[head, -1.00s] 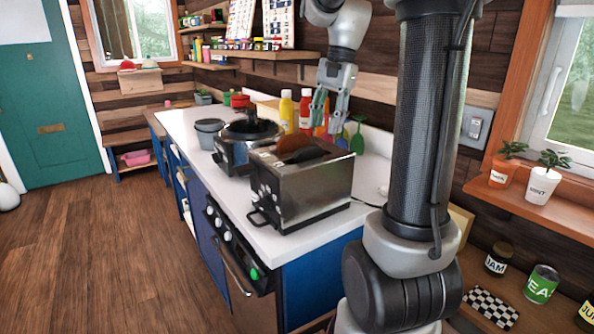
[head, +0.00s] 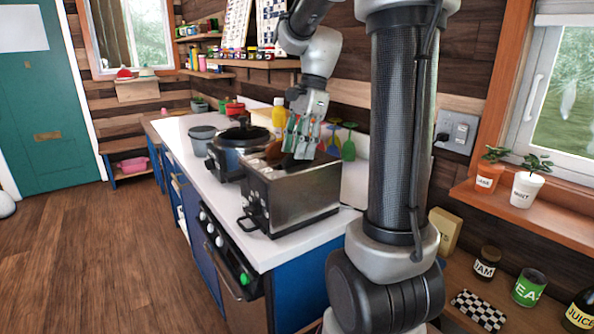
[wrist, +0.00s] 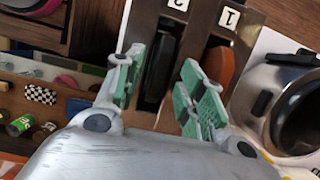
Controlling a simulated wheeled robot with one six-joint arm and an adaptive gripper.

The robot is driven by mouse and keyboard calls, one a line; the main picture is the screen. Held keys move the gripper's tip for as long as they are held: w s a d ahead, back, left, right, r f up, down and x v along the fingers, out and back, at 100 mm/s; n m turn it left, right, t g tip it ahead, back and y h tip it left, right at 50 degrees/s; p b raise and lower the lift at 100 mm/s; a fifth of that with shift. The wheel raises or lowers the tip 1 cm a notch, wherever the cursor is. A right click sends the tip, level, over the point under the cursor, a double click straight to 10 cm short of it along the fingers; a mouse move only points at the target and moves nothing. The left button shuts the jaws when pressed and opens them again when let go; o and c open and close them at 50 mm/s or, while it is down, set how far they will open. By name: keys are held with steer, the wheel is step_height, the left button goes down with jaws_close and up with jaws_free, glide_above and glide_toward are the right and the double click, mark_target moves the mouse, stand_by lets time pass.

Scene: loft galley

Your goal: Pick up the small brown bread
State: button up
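The brown bread (head: 273,150) stands in the toaster (head: 300,192), in the slot nearer the slow cooker. In the wrist view the brown bread (wrist: 221,64) sticks up from the slot labelled 1. A black slice (wrist: 160,66) stands in the slot labelled 2. My gripper (head: 301,148) is over the toaster with its fingers apart. In the wrist view my gripper (wrist: 162,84) has one finger on each side of the black slice, and the brown bread lies just outside its right finger. I cannot tell whether the fingers touch either slice.
A black slow cooker (head: 235,150) stands behind the toaster, with a grey pot (head: 202,138) further back. A yellow bottle (head: 279,117) and green utensils (head: 348,150) stand by the wall. The counter's front corner (head: 265,256) is bare. Potted herbs (head: 526,190) stand on the windowsill.

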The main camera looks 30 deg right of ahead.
steer(key=shift+a+f, duration=0.1)
steer(key=shift+f, duration=0.45)
steer(key=shift+c, duration=0.4)
jaws_close()
step_height(320, 180, up, 10)
